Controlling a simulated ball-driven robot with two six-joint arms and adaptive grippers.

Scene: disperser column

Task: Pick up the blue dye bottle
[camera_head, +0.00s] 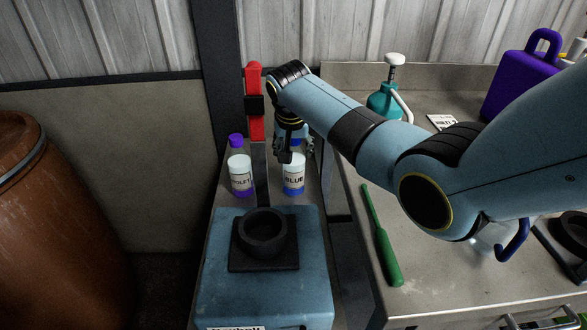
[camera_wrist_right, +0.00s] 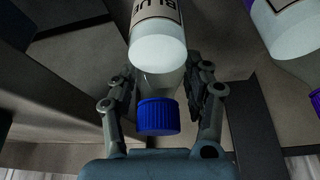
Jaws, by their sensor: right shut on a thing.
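The blue dye bottle (camera_head: 293,183) is clear and white with a "BLUE" label and blue liquid at its bottom. It stands upright behind the blue machine, and I cannot tell whether its base touches the surface. My right gripper (camera_head: 291,151) comes down on it from above and is shut around its upper part. In the right wrist view, the fingers of the gripper (camera_wrist_right: 161,78) flank the neck of the bottle (camera_wrist_right: 158,50), with its blue cap (camera_wrist_right: 158,116) between them. The fingers partly hide the bottle's top in the head view. My left gripper is not in view.
A violet dye bottle (camera_head: 240,178) with a purple cap stands just left. A blue machine (camera_head: 265,290) with a black ring holder (camera_head: 262,232) is in front, and a red-handled column (camera_head: 255,100) behind. A green tool (camera_head: 381,240) lies on the right bench. A brown barrel (camera_head: 60,220) is left.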

